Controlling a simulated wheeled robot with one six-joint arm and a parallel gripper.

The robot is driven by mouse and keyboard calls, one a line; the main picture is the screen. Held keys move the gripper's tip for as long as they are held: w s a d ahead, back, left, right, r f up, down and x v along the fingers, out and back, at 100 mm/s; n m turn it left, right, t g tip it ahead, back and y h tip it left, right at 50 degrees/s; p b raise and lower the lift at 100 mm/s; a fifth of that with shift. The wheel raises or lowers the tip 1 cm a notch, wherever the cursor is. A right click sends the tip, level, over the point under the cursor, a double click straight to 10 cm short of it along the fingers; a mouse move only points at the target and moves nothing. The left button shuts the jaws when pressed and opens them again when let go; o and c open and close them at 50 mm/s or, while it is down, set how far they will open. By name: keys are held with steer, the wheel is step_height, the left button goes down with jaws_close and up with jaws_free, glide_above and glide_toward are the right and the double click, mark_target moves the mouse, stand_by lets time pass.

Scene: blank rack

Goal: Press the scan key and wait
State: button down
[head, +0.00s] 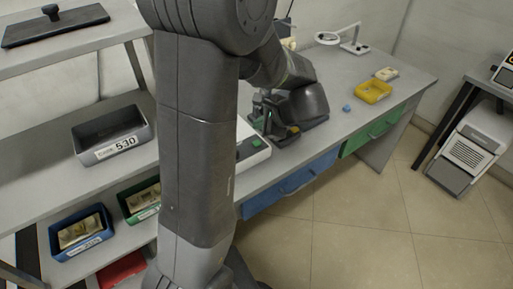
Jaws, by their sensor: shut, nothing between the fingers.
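My gripper (268,117) is at the end of the dark arm, low over the bench beside a dark rounded device (309,104). Its fingers are small and dark against that device. They are shut with nothing between them. A white device (254,153) with a dark panel and a green key (256,142) sits on the bench just below the gripper in the picture, partly hidden behind my arm. I cannot tell which key is the scan key, or whether the fingertips touch anything.
The grey bench (331,122) also holds a yellow tray (373,91), a small blue piece (346,108) and a white ring lamp (327,38). Left is a rack with a grey bin (113,134) marked 530, a blue bin (81,231) and a green bin (139,200).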

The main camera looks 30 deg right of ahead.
steer(key=shift+f+b, duration=1.15)
steer(key=shift+f, duration=0.9)
steer(key=shift+f, duration=0.1)
steer(key=shift+f+b, duration=0.3)
steer(key=shift+f+b, duration=0.35)
steer(key=shift+f, duration=0.15)
stand_by(0.8)
steer(key=shift+r, duration=0.1)
steer(key=shift+r+p, duration=0.75)
steer(key=shift+r, duration=0.1)
steer(key=shift+r+p, duration=2)
steer(key=shift+r, duration=0.5)
